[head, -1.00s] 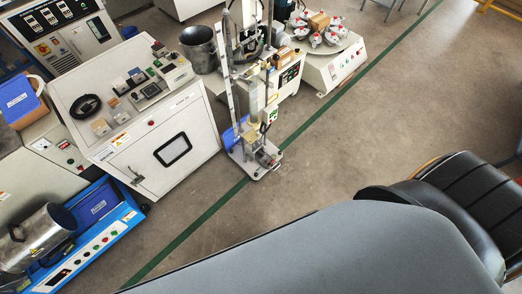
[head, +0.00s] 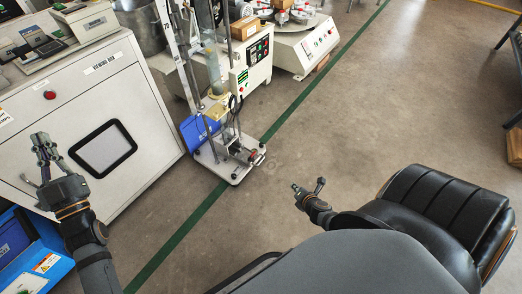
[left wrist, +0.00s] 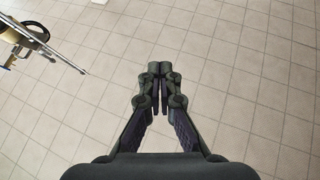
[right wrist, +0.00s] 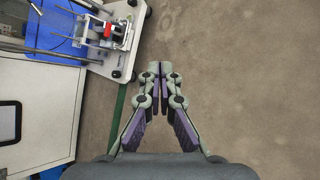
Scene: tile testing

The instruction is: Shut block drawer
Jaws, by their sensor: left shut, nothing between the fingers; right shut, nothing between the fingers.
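I cannot make out a block drawer in any view. My left gripper (head: 43,148) is at the left of the head view, in front of a white cabinet (head: 145,172) with a dark-framed window. In the left wrist view the left gripper (left wrist: 160,70) is shut and empty over a pale tiled surface. My right gripper (head: 308,190) is over the bare floor at the middle right of the head view. In the right wrist view the right gripper (right wrist: 160,72) is shut and empty above the floor.
A white machine (head: 308,50) is behind. A black padded seat shape (head: 445,215) fills the lower right.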

